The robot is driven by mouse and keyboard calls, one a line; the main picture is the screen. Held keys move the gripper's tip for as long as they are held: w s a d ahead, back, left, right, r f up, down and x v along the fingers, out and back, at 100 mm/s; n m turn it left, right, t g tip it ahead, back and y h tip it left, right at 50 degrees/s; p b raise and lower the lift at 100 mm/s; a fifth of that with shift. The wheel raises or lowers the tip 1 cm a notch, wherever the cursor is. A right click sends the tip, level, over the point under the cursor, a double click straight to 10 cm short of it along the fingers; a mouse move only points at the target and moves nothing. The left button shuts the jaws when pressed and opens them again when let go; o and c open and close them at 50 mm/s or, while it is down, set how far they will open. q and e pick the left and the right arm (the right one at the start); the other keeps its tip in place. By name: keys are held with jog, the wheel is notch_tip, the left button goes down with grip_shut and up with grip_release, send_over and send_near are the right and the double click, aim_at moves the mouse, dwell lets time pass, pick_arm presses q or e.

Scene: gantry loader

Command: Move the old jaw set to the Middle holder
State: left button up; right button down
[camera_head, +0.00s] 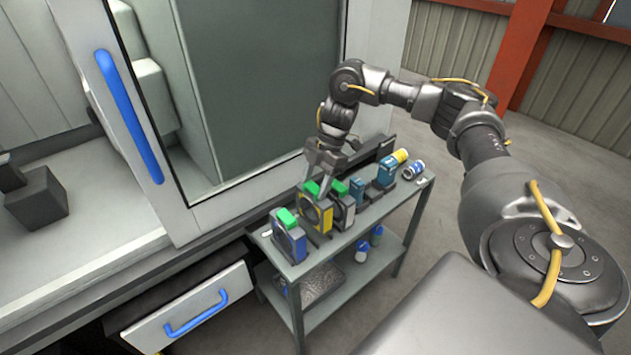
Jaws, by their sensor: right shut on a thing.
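My right gripper (322,178) reaches down from above onto the yellow-framed holder (318,217), the middle one in a row on the cart. It is shut on a green-topped jaw set (311,188) at this holder. The fingers hide part of it, and I cannot tell whether it is seated or just above. A blue-framed holder (292,245) with a green-topped piece (287,218) stands to the left. A grey-white holder (344,211) with a green top stands to the right. My left gripper is not in view.
The narrow grey cart (348,238) also carries blue boxes (387,171) and a blue-white can (413,169) at its right end. The machine with a blue door handle (129,116) stands close behind. A drawer (190,306) is at lower left.

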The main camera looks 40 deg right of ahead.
jog(key=shift+f+b, duration=0.6)
jog(key=shift+f, duration=1.75)
jog(key=c, duration=0.5)
grip_release()
jog(key=p+v, duration=0.2)
jog(key=v, duration=0.8)
jog(key=shift+d+r, duration=0.25)
jog(key=shift+r, duration=0.1)
notch_tip(320, 180, up, 7)
jog(key=p, duration=0.9)
